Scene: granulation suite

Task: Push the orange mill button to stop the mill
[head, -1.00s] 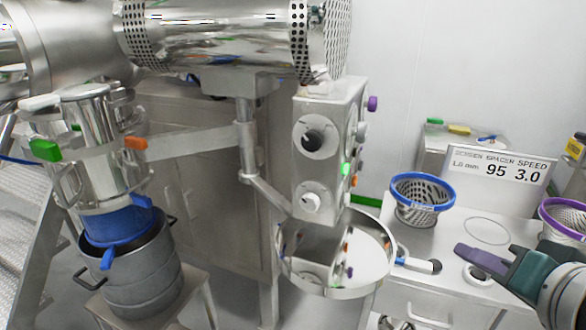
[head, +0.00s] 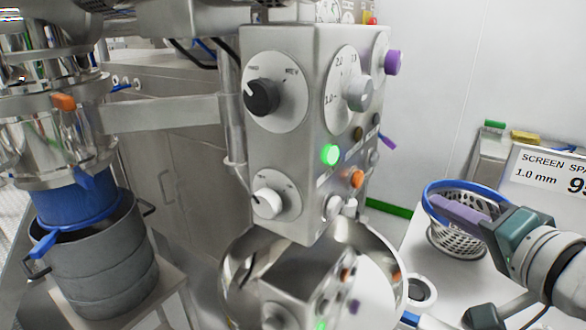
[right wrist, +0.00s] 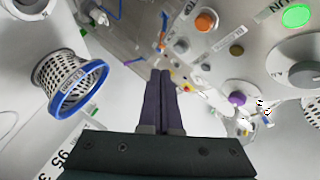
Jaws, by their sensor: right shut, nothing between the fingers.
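The orange mill button (head: 354,178) sits on the right-hand face of the steel control box, below and right of a lit green button (head: 330,154). In the right wrist view the orange button (right wrist: 205,21) shows at the top, with the glowing green button (right wrist: 296,16) to its right. My right gripper (head: 432,199) is shut and empty, its purple fingers pointing left towards the box. It is apart from the orange button, to its right and slightly lower in the picture. In the right wrist view the closed fingertips (right wrist: 160,73) touch nothing. My left gripper is out of view.
Dark, grey and purple knobs (head: 392,62) stick out from the box. A steel bowl (head: 240,290) hangs below it. A blue-rimmed screen basket (head: 465,236) stands on the white table behind my right fingers. A grey drum (head: 95,270) stands at left.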

